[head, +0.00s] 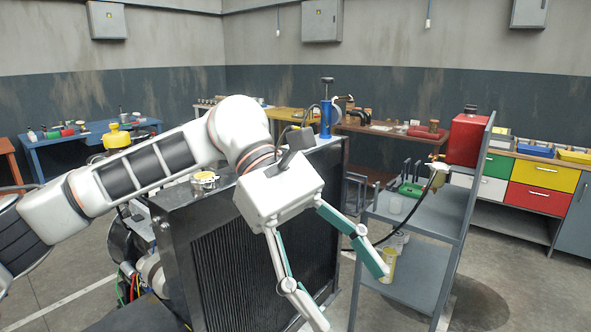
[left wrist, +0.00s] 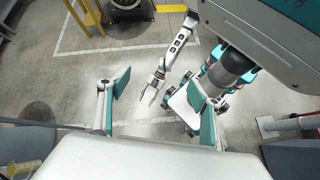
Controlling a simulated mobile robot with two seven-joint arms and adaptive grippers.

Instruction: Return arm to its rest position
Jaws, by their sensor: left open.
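My left arm comes in from the left in the head view and reaches across the top of the dark radiator (head: 260,240). My left gripper (head: 350,300) is open and empty, its two teal-padded fingers spread and pointing down in front of the radiator. In the left wrist view the left gripper (left wrist: 160,105) also shows open, with only floor and my own body seen between and beyond its fingers. My other arm (left wrist: 178,48) shows in the left wrist view, with its right gripper (left wrist: 150,95) small and far off, its fingers apart.
A grey shelf cart (head: 415,215) stands close right of the left gripper, with a red tank (head: 468,138) and a hanging black hose. A blue bench (head: 85,150) is at back left.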

